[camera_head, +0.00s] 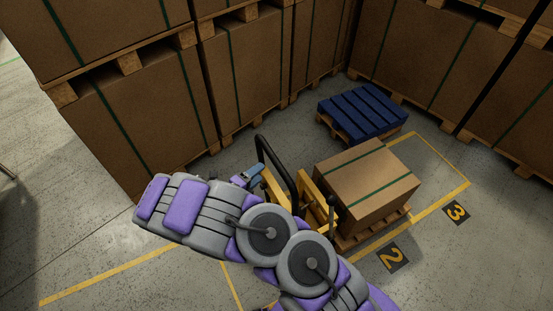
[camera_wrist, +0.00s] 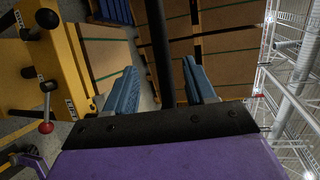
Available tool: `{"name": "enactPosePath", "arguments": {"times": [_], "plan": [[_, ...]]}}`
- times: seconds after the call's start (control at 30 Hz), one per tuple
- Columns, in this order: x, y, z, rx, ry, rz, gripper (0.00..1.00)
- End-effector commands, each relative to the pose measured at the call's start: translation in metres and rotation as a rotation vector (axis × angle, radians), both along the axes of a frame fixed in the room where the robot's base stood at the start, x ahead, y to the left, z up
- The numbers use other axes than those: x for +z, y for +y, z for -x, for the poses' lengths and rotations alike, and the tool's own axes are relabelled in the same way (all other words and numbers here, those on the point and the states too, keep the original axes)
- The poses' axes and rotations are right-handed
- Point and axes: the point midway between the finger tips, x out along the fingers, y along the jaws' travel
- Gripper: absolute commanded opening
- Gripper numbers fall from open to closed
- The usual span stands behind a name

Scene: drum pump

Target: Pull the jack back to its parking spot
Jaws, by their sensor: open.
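The yellow jack (camera_head: 309,198) stands mid-scene with its black looped handle (camera_head: 288,165) upright. In the wrist view its yellow body (camera_wrist: 68,60) is on the left, with a red-knobbed lever (camera_wrist: 46,127). My gripper (camera_head: 254,171) is just left of the handle in the head view. In the wrist view my open gripper (camera_wrist: 163,82) has its two blue fingers apart, with the black handle bar (camera_wrist: 157,45) showing between them. I cannot tell if they touch it. My arm hides the jack's lower part.
A strapped carton (camera_head: 368,185) on a wooden pallet (camera_head: 375,230) stands right beside the jack. A blue pallet (camera_head: 362,110) lies behind. Tall stacked cartons (camera_head: 140,125) wall off the back and left. Yellow floor lines (camera_head: 110,275) and labels 2 (camera_head: 393,257) and 3 (camera_head: 456,212) mark the floor.

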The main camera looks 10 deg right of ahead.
Motion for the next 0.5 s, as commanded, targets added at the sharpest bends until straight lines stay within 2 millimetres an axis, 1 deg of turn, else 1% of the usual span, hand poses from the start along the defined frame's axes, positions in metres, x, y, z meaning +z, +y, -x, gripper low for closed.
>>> {"name": "enactPosePath", "arguments": {"times": [0.03, 0.3, 0.5], "plan": [[-0.004, -0.009, -0.006, -0.004, 0.001, 0.002, 0.55], [-0.014, -0.045, -0.037, -0.004, 0.0, 0.007, 0.55], [-0.02, -0.071, -0.058, -0.004, 0.0, 0.006, 0.55]]}}
